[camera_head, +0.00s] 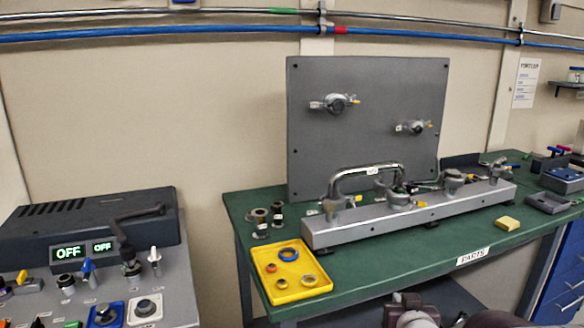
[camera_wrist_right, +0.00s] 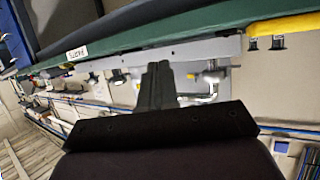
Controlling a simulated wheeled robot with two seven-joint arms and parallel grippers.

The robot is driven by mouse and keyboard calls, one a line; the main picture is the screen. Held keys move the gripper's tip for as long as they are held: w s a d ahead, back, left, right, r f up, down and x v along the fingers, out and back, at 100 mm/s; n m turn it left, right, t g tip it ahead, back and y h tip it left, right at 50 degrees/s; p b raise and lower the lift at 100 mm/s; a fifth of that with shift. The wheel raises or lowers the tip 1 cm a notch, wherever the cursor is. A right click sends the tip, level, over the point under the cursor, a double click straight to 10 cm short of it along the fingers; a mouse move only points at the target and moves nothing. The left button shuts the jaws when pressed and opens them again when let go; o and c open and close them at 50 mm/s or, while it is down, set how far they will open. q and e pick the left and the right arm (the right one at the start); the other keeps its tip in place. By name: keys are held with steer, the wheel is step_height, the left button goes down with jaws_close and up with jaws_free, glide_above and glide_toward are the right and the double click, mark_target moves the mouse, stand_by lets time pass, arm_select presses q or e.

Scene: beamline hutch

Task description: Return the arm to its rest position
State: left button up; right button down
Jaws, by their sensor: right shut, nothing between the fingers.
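My right gripper (camera_wrist_right: 158,68) shows in the right wrist view with its two dark fingers together and nothing between them. In the head view, only part of my right arm or gripper (camera_head: 411,312) shows at the bottom edge, low in front of the green bench (camera_head: 365,262). It appears apart from the bench; its fingertips cannot be made out there. In the tilted right wrist view, the bench edge (camera_wrist_right: 150,47) runs across the top, beyond the fingers. My left gripper is not in view.
The bench carries a yellow tray (camera_head: 264,277) with rings, a grey rail with pipe fittings (camera_head: 330,232), a yellow block (camera_head: 508,224) and an upright grey panel (camera_head: 375,135). A control console (camera_head: 178,285) stands at left. A gap separates console and bench.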

steer(key=s+a+f+g, duration=0.1)
steer(key=s+f+g, duration=0.25)
steer(key=s, duration=0.45)
steer(key=s+a+f+n+g+y, duration=0.1)
steer(key=s+a+f+g, duration=0.15)
steer(key=s+g, duration=0.4)
steer(key=s+a+f+g, duration=0.15)
steer(key=s+f, duration=0.25)
steer(key=s, duration=0.6)
arm_select(q)
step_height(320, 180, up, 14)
steer(key=p, duration=1.4)
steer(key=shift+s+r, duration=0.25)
arm_select(e)
steer(key=w+v, duration=0.2)
steer(key=v, duration=1.1)
steer(key=shift+w+d+r+g, duration=0.35)
steer(key=shift+d+r+g, duration=0.1)
steer(key=shift+d+r, duration=0.2)
